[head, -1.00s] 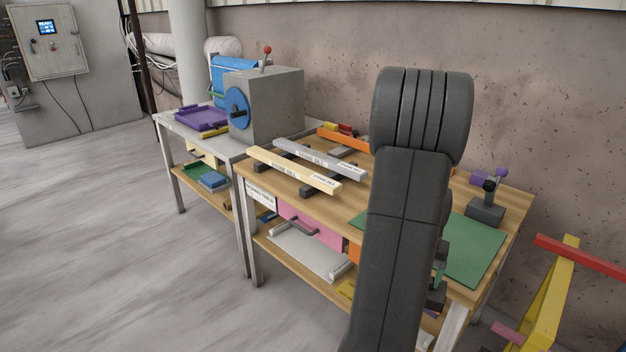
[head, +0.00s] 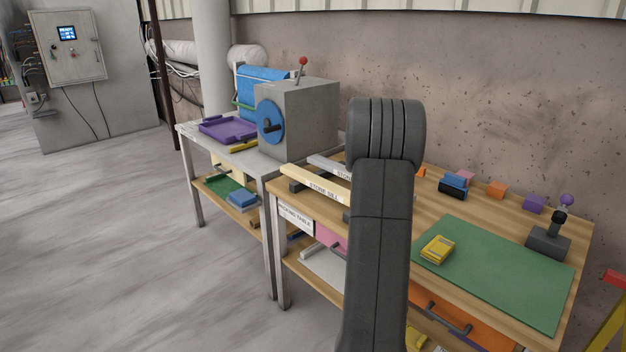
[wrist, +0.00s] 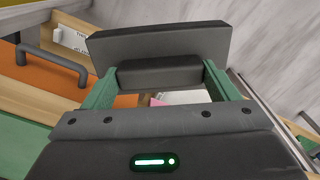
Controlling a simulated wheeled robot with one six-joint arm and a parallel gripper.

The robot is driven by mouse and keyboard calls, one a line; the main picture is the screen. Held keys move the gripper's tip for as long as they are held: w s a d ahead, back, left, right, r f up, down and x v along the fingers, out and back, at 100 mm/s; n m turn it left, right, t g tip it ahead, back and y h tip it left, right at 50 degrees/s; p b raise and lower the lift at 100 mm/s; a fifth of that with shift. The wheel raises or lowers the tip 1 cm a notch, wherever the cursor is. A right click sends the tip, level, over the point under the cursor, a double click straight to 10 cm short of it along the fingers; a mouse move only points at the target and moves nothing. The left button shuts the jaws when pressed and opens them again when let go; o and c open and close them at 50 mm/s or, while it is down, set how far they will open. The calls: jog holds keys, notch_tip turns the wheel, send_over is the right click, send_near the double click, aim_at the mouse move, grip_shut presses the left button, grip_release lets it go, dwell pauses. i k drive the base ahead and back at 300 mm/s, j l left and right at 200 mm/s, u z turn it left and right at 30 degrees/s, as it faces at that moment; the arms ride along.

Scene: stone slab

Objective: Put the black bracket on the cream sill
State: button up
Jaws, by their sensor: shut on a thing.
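The cream sill (head: 315,184) is a long bar labelled "STONE SILL" near the front left of the wooden table. My arm hides its right end in the head view. My gripper (wrist: 160,74) shows in the wrist view, with its two green fingers shut on the black bracket (wrist: 165,42). The bracket has a wide dark plate and a narrower block between the fingers. In the head view my arm hides the gripper and the bracket.
A grey sill (head: 328,168) lies behind the cream one. A green mat (head: 510,285) with a yellow block (head: 437,249) covers the table's right part. A joystick (head: 550,238) stands at the right. A grey machine (head: 305,115) stands left of the sills. An orange drawer (wrist: 62,80) shows in the wrist view.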

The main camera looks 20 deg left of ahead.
aim_at(330, 192)
jog(key=i+j, duration=0.15)
jog(key=j, duration=0.2)
jog(key=i+j, duration=0.15)
jog(key=j, duration=0.25)
jog(key=i+j, duration=0.1)
jog(key=j, duration=0.25)
jog(key=i+j, duration=0.15)
jog(key=j, duration=0.25)
jog(key=i+j, duration=0.15)
jog(key=j, duration=0.2)
